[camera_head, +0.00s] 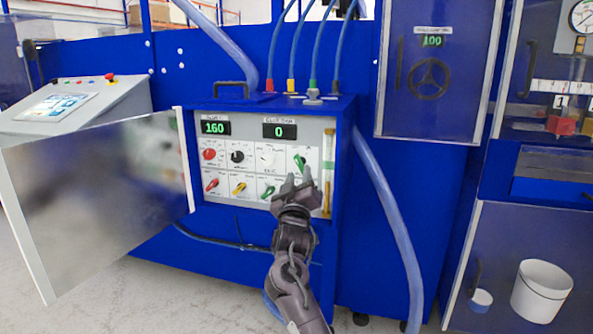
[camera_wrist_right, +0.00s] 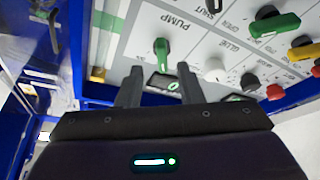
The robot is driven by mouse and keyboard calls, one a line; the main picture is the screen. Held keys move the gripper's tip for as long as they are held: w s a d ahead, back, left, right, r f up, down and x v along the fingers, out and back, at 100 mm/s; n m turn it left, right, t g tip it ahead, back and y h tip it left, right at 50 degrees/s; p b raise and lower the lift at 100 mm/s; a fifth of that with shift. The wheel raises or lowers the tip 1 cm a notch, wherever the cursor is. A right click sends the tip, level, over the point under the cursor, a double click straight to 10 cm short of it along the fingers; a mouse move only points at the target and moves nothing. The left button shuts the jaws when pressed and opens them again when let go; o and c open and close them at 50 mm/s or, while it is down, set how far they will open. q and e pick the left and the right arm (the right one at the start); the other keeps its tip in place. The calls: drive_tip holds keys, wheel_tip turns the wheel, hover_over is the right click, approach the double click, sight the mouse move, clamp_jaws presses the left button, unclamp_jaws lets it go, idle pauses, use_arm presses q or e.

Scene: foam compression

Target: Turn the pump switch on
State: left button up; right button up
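The pump switch (camera_head: 300,161) is a green knob at the upper right of the grey control panel (camera_head: 228,141). In the right wrist view the green pump knob (camera_wrist_right: 162,50) stands beside the printed word PUMP, just beyond the gap between my fingers. My right gripper (camera_head: 298,175) is in front of the panel, just below the knob in the head view. Its two fingers are apart with nothing between them, as the right wrist view (camera_wrist_right: 160,70) also shows. I cannot tell whether a fingertip touches the panel. My left gripper is out of view.
Other knobs, red, black, white, yellow and green, sit close by on the panel. The open cabinet door (camera_head: 95,195) swings out to the left. Green displays read 160 (camera_head: 215,128) and 0 (camera_head: 280,131). A blue hose (camera_head: 395,225) hangs at the right.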

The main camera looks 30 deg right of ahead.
sight(299, 165)
drive_tip(key=shift+x, duration=2.2)
drive_tip(key=shift+w+a, duration=0.1)
drive_tip(key=shift+c, duration=0.4)
clamp_jaws()
